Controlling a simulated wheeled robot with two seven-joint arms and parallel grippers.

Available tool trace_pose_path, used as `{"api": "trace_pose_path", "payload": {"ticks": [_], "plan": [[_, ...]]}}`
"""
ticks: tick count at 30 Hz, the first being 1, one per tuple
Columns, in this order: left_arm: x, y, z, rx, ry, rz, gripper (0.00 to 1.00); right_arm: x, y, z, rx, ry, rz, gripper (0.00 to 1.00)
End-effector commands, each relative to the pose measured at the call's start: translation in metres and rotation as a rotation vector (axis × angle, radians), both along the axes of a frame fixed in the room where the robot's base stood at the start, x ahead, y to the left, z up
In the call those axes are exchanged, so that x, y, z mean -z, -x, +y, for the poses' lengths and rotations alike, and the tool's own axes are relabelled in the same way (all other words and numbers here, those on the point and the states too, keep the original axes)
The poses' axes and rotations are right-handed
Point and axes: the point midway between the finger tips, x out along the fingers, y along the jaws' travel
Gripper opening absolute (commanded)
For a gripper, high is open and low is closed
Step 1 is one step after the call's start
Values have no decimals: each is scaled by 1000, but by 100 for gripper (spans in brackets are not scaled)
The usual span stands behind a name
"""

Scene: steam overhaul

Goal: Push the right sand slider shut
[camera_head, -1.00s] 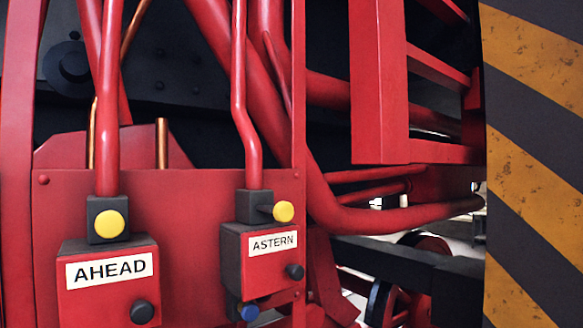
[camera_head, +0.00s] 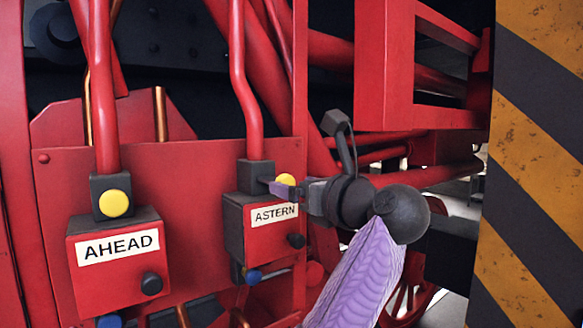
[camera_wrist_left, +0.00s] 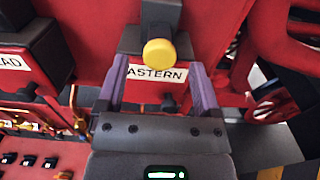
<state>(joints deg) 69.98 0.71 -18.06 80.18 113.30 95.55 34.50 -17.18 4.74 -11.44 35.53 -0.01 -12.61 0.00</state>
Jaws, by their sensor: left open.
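The right sand slider is a yellow knob (camera_head: 286,178) on a dark block (camera_head: 253,176) above the red ASTERN box (camera_head: 234,222). My left gripper (camera_head: 282,189) comes in from the right of the head view, its purple finger partly covering the knob. In the left wrist view my gripper (camera_wrist_left: 155,78) is open. Its two fingers stand apart on either side of the ASTERN label, with the yellow knob (camera_wrist_left: 160,52) between and just beyond the tips. I cannot tell whether a finger touches the knob. My right gripper is not in view.
The AHEAD box (camera_head: 118,262) with its own yellow knob (camera_head: 115,203) stands to the left. Red pipes (camera_head: 247,80) rise above both boxes. A red frame (camera_head: 385,65) and a striped yellow-and-black panel (camera_head: 535,150) stand to the right.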

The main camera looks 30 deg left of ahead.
Motion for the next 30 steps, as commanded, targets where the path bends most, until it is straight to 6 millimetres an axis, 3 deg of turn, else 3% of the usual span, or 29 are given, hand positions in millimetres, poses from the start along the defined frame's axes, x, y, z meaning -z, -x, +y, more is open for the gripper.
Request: {"api": "trace_pose_path", "payload": {"ticks": [4, 13, 25, 30], "plan": [[-2, -6, 16, -2, -1, 1, 84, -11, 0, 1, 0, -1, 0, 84], [1, -8, 19, 0, -1, 1, 84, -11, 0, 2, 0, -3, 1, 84], [1, -8, 19, 0, -2, 0, 0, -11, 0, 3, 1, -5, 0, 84], [1, -8, 19, 0, -2, 0, 0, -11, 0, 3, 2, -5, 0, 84]]}}
